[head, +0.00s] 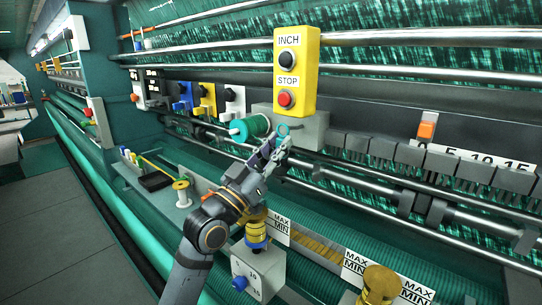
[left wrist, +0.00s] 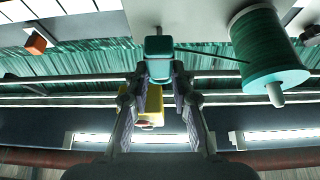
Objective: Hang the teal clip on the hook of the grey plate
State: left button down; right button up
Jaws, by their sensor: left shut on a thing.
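In the left wrist view the clip (left wrist: 159,59) sits between the two fingertips as a teal block. The pale grey plate (head: 232,97) is on the machine's rail, left of the yellow INCH/STOP box, beside a yellow plate (head: 206,97) and a blue plate (head: 183,94). The gripper is to the right of the grey plate and lower, apart from it. The plate's hook is too small to make out clearly. My right gripper is not in view.
A teal thread spool (head: 250,127) is between the plate and the clip; it also shows in the left wrist view (left wrist: 262,45). The yellow INCH/STOP box (head: 296,75) is above the gripper. A grey block (head: 309,131) is just right of the clip. Long rails run behind.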

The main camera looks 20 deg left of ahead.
pick_arm(q)
jog(key=shift+w+d+f+b, duration=0.1)
jog(key=shift+w+d+b, duration=0.2)
jog(key=shift+w, duration=0.3)
jog(key=shift+w+d+f+b, duration=0.1)
jog(key=shift+w+d+b, duration=0.15)
jog(key=shift+w, duration=0.3)
jog(key=shift+w+d+f+b, duration=0.2)
jog(key=shift+w+f+b, duration=0.05)
jog(key=shift+w+b, duration=0.55)
jog(key=shift+s, duration=0.1)
jog(key=c, duration=1.1)
grip_release()
jog(key=shift+o, duration=0.2)
